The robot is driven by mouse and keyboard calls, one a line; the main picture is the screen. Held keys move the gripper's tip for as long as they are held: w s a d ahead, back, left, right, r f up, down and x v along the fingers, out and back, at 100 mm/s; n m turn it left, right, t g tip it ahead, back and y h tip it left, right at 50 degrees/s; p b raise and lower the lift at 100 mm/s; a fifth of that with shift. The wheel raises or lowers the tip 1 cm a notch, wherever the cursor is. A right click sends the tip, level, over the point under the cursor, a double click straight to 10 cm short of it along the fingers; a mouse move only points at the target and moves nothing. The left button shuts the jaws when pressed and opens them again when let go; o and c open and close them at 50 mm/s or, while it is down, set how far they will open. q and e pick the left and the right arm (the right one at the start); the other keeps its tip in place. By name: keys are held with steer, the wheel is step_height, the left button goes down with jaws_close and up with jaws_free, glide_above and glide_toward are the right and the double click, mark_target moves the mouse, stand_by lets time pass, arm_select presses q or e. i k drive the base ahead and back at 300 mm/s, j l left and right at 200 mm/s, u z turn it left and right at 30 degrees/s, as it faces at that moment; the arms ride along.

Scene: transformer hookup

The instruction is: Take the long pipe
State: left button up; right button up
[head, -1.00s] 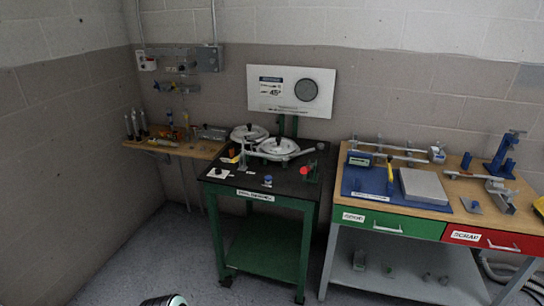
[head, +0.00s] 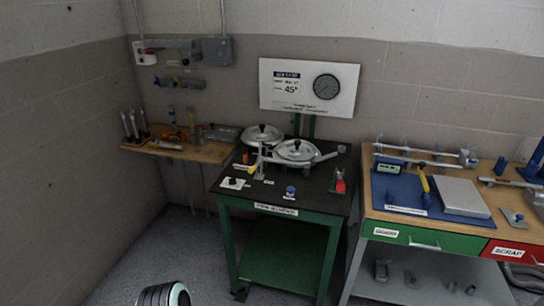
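Long thin grey pipes or rods (head: 417,151) lie along the back of the wooden workbench at the right, held up off its top by small stands. At least two run roughly side by side. I cannot tell from here which is the long pipe. A grey and blue fitting (head: 468,158) sits at their right end. Neither of my grippers is in view. Only a round grey and black part of my own arm shows at the bottom edge.
The right workbench (head: 375,206) has a blue mat (head: 383,192), a grey plate (head: 462,197), and green and red drawers. A green-framed black table (head: 322,204) with two round metal lids stands in the middle. A wooden shelf (head: 210,157) holds tools. Floor is clear at front left.

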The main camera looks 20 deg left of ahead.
mark_target(270, 160)
steer(key=i+j, duration=0.2)
steer(key=j, duration=0.15)
steer(key=i+j, duration=0.15)
steer(key=j, duration=0.2)
steer(key=i+j, duration=0.2)
steer(key=j, duration=0.15)
steer(key=i+j, duration=0.35)
steer(key=j, duration=0.3)
steer(key=i+j+z, duration=0.1)
steer(key=j, duration=0.25)
steer(key=i, duration=0.1)
